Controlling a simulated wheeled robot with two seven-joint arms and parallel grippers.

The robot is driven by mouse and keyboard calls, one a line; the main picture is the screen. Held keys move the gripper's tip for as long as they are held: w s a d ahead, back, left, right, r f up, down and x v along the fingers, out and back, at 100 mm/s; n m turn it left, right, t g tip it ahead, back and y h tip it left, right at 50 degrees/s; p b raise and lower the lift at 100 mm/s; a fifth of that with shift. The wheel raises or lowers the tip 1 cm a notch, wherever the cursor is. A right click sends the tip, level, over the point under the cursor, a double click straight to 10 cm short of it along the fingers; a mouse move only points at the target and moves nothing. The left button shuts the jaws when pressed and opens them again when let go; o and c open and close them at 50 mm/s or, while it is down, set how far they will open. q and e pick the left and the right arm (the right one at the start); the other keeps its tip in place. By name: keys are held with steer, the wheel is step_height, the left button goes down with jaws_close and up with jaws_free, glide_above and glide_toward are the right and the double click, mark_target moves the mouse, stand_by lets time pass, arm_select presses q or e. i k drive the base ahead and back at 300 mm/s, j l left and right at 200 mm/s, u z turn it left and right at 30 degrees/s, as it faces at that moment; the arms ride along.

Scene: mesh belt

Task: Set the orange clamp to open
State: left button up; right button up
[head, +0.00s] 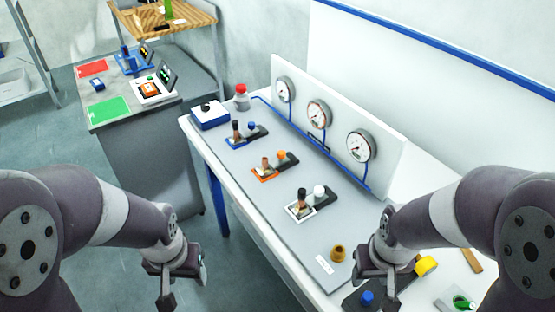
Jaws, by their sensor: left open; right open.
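The orange clamp (265,173) sits on the grey top of the long table, between a blue clamp and a white clamp. It has an orange base, an upright brown-orange lever and an orange knob on a dark block. Whether its jaw is open or closed is too small to tell. My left gripper (182,287) is open and empty, low and left of the table edge, well apart from the clamp. My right gripper (377,283) is open and empty over the near right part of the table, also apart from the clamp.
The blue clamp (237,140) and white clamp (301,208) flank it. Gauges (318,115) stand on a white panel behind. A blue box (210,115), red button (241,91), brass cup (338,253) and yellow piece (427,265) are on the table. Another grey table stands back left.

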mark_target(281, 160)
steer(key=i+j+z, duration=0.2)
steer(key=i+j, duration=1.2)
steer(key=i, duration=0.15)
